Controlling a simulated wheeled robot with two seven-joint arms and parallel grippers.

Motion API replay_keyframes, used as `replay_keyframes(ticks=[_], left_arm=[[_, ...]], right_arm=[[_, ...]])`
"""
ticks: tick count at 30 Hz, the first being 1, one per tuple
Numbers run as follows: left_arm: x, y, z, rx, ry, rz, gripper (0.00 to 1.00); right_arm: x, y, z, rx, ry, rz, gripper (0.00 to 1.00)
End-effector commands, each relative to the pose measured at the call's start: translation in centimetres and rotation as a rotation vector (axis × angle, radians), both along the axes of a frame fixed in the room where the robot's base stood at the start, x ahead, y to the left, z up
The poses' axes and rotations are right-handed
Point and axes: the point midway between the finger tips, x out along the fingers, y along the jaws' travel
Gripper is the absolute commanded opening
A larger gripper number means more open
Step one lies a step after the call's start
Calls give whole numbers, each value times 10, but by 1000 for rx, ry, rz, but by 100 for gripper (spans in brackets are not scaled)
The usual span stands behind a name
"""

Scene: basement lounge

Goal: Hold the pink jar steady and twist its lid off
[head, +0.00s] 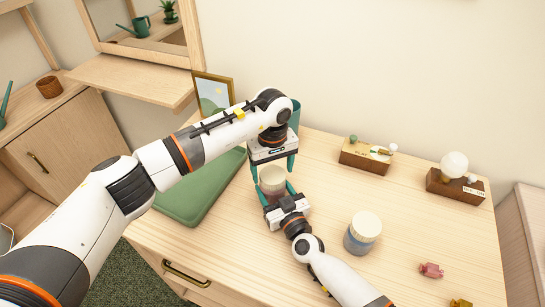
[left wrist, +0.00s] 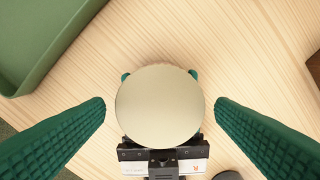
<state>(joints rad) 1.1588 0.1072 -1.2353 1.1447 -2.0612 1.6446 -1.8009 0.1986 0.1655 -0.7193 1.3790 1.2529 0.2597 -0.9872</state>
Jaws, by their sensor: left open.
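The pink jar (head: 271,188) stands on the wooden desk with its round cream lid (head: 272,174) on top; most of its body is hidden. My left gripper (head: 273,170) points down over it, open, with one teal finger on each side of the lid. In the left wrist view the lid (left wrist: 160,106) sits centred between the spread fingers, with a gap on both sides. My right gripper (head: 276,190) comes in low from the front with its fingers around the jar body, apparently closed on it. Its green fingertips show past the lid in the left wrist view.
A blue jar with a cream lid (head: 364,230) stands to the right. A green tray (head: 205,190) lies to the left, a picture frame (head: 213,93) behind. Two wooden blocks (head: 366,156) (head: 455,185) stand at the back right. A pink wrapped sweet (head: 431,270) lies at front right.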

Motion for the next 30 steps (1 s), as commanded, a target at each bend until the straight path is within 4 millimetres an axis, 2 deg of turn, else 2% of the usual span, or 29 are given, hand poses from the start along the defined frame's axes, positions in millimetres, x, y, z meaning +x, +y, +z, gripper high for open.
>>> replay_keyframes(ticks=[4, 13, 22, 26, 30], left_arm=[[0, 0, -11, -1, 0, 2, 79], [0, 0, -14, 0, -1, 1, 79], [0, 0, -14, 0, -1, 1, 33], [0, 0, -14, 0, -1, 9, 33], [0, 1, -13, 2, -1, 129, 33]], right_arm=[[0, 0, 0, -1, 0, 0, 0], [0, 0, 0, -1, 0, 0, 0], [0, 0, 0, 0, 1, 0, 0], [0, 0, 0, 0, 1, 0, 0], [0, 0, 0, 0, 1, 0, 0]])
